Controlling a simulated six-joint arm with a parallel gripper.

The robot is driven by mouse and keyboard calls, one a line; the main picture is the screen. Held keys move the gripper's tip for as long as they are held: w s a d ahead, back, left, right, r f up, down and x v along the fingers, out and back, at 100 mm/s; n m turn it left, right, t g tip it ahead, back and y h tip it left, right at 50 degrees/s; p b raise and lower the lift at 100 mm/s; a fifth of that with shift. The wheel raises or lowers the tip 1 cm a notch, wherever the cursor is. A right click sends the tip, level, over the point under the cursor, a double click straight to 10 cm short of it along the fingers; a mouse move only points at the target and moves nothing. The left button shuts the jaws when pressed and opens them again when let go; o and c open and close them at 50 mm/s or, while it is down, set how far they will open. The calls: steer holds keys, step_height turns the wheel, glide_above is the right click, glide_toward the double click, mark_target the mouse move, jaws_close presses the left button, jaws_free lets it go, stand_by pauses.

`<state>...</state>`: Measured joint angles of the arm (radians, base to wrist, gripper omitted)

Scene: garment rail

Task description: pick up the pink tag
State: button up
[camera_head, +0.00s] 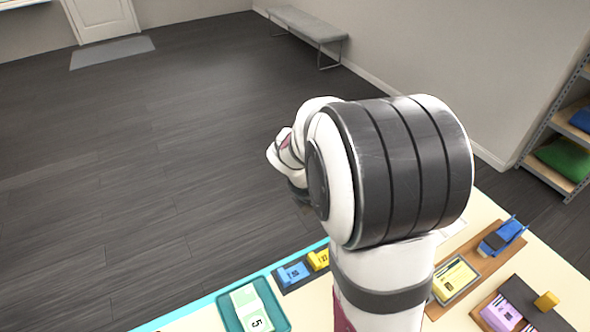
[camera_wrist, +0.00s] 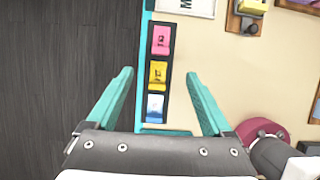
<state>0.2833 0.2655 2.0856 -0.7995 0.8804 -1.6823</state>
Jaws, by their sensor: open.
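The pink tag (camera_wrist: 161,40) lies in the far end of a narrow dark tray (camera_wrist: 149,92) in the wrist view. A yellow tag (camera_wrist: 158,73) and a blue tag (camera_wrist: 155,107) lie in the same tray, in a row nearer to me. My gripper (camera_wrist: 160,85) is open, its two teal fingers on either side of the tray's near part, with nothing between them that it grips. The pink tag is beyond the fingertips. In the head view my arm hides the pink tag; the blue tag (camera_head: 293,274) and yellow tag (camera_head: 319,259) show left of the arm.
The tray sits along the table's teal edge (camera_head: 195,307), with dark floor beyond. A teal tray (camera_head: 281,320) with a green-and-white card is nearby. Wooden boards (camera_head: 475,250) with a blue item and a yellow card stand right of my arm.

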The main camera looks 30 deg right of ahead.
steer(key=x, duration=1.5)
steer(key=shift+f, duration=0.4)
jaws_close()
